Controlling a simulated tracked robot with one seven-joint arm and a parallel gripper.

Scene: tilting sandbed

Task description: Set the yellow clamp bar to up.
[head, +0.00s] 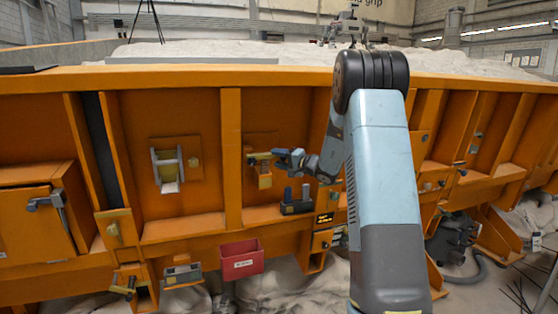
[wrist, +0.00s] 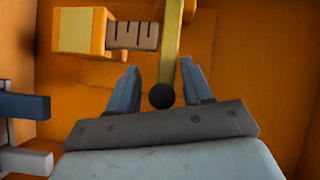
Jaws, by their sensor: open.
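The yellow clamp bar (wrist: 171,45) runs from the top of the wrist view down between my fingers, with a dark round knob (wrist: 161,96) in front of its lower end. In the head view, yellow clamp parts (head: 261,157) show on the orange panel, just left of my gripper (head: 284,158). In the wrist view my gripper (wrist: 159,72) is open. Its two fingers stand on either side of the bar, with gaps visible on both sides. The bar's upper end is cut off by the picture edge, so its full setting cannot be told.
A yellow block with a dark marked strip (wrist: 82,30) sits left of the bar. A dark holder with upright posts (head: 297,201) is below my gripper. A red bin (head: 242,260) hangs lower down.

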